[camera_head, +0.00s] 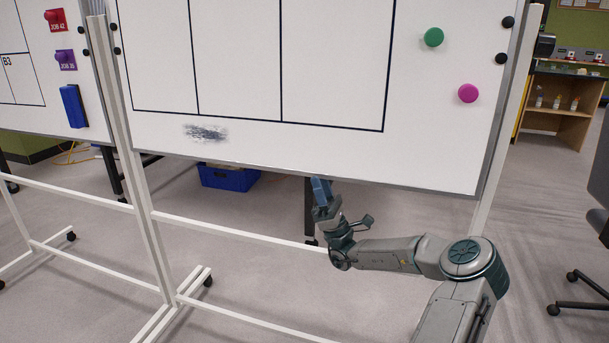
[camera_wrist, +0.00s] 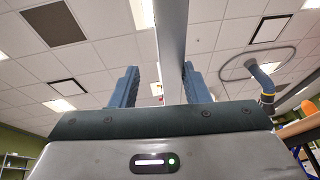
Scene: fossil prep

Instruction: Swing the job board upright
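The large whiteboard nearest me, which I take as the job board (camera_head: 330,150), has dark grid lines and a grey frame. Its tilt is hard to judge, and its top is out of view. My gripper (camera_head: 320,188) is at its lower edge, right of the middle. In the wrist view, the two blue fingers of my gripper (camera_wrist: 160,88) stand apart. The board (camera_wrist: 172,45) passes edge-on between them, close to the right finger, with a visible gap to the left finger.
A green magnet (camera_head: 433,37), a pink magnet (camera_head: 468,93) and a dark smudge (camera_head: 205,133) are on the board. White stand bars (camera_head: 240,232) run below it. A second board (camera_head: 25,118) stands left. A blue crate (camera_head: 229,177) is behind; a chair (camera_head: 580,292) is at right.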

